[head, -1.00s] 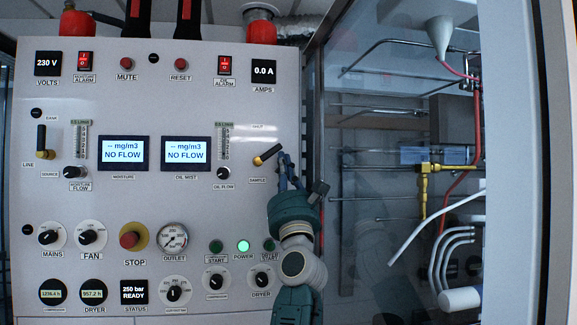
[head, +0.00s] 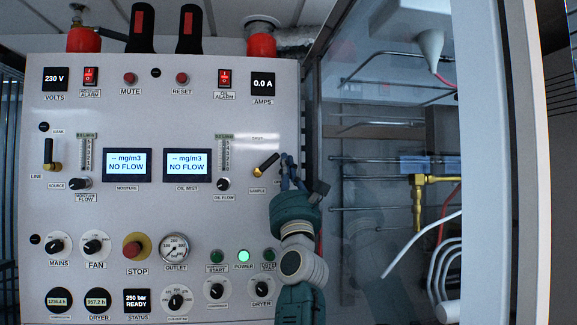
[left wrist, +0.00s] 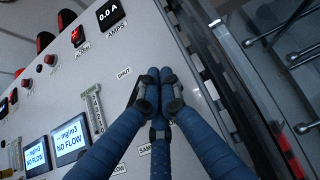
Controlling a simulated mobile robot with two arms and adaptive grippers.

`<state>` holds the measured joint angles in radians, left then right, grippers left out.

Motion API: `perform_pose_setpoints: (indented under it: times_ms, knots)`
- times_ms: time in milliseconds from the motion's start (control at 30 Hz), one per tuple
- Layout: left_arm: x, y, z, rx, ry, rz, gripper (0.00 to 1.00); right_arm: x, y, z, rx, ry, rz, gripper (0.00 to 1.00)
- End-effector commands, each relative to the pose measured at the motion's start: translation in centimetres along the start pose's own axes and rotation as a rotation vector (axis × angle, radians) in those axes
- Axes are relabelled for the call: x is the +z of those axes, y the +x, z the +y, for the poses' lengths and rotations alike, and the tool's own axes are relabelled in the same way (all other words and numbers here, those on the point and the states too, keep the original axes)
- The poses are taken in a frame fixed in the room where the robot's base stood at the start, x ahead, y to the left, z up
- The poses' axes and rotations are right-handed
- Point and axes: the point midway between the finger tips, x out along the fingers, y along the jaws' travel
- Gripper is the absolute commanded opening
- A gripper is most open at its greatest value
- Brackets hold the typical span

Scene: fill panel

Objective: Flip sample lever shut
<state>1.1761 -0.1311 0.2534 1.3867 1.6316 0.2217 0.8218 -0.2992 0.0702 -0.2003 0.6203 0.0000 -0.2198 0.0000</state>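The sample lever (head: 267,163) is a black handle on a brass hub, at the right side of the white panel. It slants up to the right between the label above it and the SAMPLE label (head: 258,190). My left gripper (head: 288,158) is just right of the handle's tip; I cannot tell whether they touch. In the left wrist view the blue fingers (left wrist: 153,78) are drawn together with nothing seen between them. They lie over the panel between the SHUT label (left wrist: 124,72) and the panel's edge, and the lever is hidden there. My right gripper is not in view.
Left of the lever are the oil flow gauge (head: 223,154) and knob (head: 223,184). A similar lever (head: 50,155) stands upright at far left. Right of the panel is a glass door (head: 345,110) with pipes behind.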

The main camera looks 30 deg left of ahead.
Motion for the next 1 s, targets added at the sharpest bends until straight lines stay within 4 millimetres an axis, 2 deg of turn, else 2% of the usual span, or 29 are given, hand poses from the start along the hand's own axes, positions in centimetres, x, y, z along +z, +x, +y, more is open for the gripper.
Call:
perform_pose_setpoints:
  times_ms: [400, 833, 1000]
  knots:
    - [-0.3, 0.0, 0.4, 0.008, 0.001, 0.006, 0.0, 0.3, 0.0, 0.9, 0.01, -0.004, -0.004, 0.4]
    - [-0.3, 0.0, 0.4, 0.008, 0.001, 0.005, 0.0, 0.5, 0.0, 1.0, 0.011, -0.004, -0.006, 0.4]
    - [-0.3, -1.5, 0.2, 0.005, -0.001, 0.006, 0.0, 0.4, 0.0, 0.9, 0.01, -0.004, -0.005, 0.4]
